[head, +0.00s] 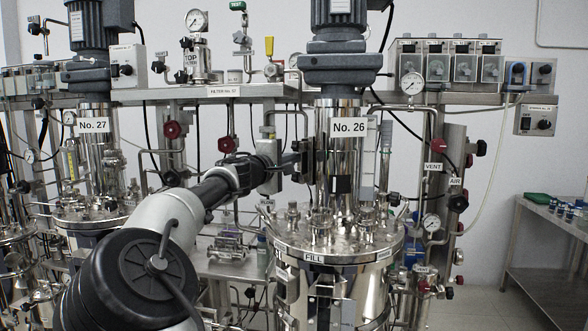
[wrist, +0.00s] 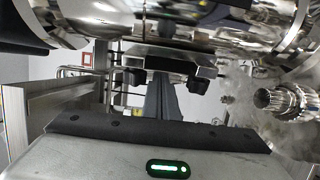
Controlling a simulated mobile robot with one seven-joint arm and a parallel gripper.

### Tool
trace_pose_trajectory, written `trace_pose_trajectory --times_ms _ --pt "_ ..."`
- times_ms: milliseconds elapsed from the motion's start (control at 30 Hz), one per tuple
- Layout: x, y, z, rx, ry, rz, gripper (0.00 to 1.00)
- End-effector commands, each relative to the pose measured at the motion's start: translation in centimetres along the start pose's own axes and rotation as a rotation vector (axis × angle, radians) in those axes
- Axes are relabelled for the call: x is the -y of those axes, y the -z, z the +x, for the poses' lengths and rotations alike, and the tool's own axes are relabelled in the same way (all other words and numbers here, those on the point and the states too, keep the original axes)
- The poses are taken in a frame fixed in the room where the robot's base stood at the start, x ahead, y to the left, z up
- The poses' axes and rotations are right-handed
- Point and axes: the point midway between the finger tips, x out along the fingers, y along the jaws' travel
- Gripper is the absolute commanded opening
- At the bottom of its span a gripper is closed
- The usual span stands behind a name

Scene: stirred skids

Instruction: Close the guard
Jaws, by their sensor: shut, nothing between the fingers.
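A polished steel cylinder labelled No. 26 (head: 348,110) stands upright under the motor, above the vessel lid (head: 335,238). It looks like the shaft housing where the guard sits. A narrow pale upright panel (head: 369,160) shows on its right side; I cannot tell whether this is the guard's open leaf. My gripper (head: 303,160) is at the left side of the cylinder, shut and empty. I cannot tell whether it touches anything. In the wrist view my gripper (wrist: 165,82) is under blurred, shiny curved metal, and the guard cannot be made out clearly.
The lid below carries several metal fittings and a FILL label (head: 314,257). A pressure gauge (head: 412,85) and pipes stand to the right. Another vessel labelled No. 27 (head: 93,125) stands left. A steel bench (head: 550,270) is at the far right, with open floor before it.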

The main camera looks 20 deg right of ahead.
Motion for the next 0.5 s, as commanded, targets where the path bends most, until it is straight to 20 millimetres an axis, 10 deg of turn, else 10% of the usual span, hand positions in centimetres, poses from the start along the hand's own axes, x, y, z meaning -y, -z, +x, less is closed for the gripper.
trace_pose_trajectory --times_ms 500 --pt "0.4 -2.4 -0.5 -0.265 0.001 0.005 0.00"
